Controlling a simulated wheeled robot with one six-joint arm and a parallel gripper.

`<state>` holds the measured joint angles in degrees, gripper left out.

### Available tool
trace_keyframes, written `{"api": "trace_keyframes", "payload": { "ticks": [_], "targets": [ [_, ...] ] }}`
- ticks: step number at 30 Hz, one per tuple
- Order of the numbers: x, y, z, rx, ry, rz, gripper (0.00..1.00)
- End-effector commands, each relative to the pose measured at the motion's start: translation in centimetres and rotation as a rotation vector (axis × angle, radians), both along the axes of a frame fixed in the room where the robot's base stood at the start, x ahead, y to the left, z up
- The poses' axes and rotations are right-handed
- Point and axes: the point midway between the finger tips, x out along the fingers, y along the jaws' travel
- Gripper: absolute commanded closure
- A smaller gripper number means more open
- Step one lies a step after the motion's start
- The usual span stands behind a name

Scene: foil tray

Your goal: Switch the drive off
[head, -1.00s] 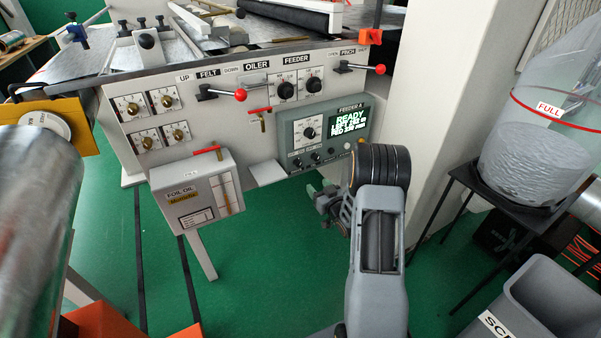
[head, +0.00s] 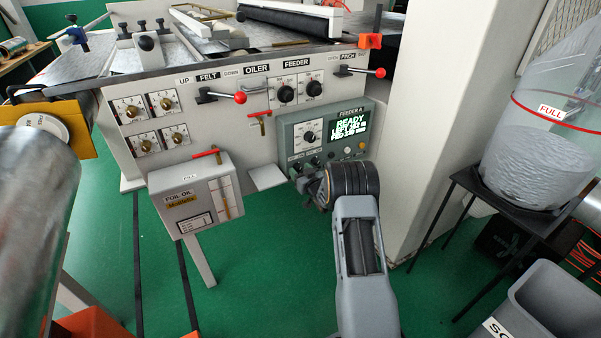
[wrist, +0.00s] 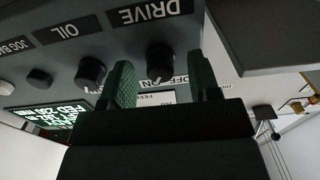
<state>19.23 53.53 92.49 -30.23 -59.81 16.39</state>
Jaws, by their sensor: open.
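The grey FEEDER A panel (head: 285,132) is on the machine front, with a lit screen (head: 348,127) that reads READY. In the wrist view, turned upside down, the DRIVE label (wrist: 150,13) sits by a dark round knob (wrist: 160,58). OFF and ON markings (wrist: 181,81) show beside that knob. My gripper (wrist: 162,72) is open, with one green finger on each side of the DRIVE knob in the picture; I cannot tell whether they touch it. In the head view my gripper (head: 308,187) is at the panel's lower left and partly hides it. The knob's pointer is unreadable.
The OIL knob (wrist: 90,71) is close beside one finger. The foil-oil box (head: 195,192) stands to the left, with a small shelf (head: 267,177) between it and the panel. A white column (head: 425,120) rises on the right. Green floor (head: 270,270) is clear in front.

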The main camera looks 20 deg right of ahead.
Motion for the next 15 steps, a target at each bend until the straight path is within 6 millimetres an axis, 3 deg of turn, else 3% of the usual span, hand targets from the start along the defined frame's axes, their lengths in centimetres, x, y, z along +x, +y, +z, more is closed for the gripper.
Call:
{"api": "trace_keyframes", "payload": {
  "ticks": [8, 15],
  "targets": [
    [0.12, 0.0, 0.01, 0.0, 0.0, 0.0, 0.44],
    [0.1, -0.01, 0.01, 0.0, 0.0, 0.0, 0.65]
  ]
}}
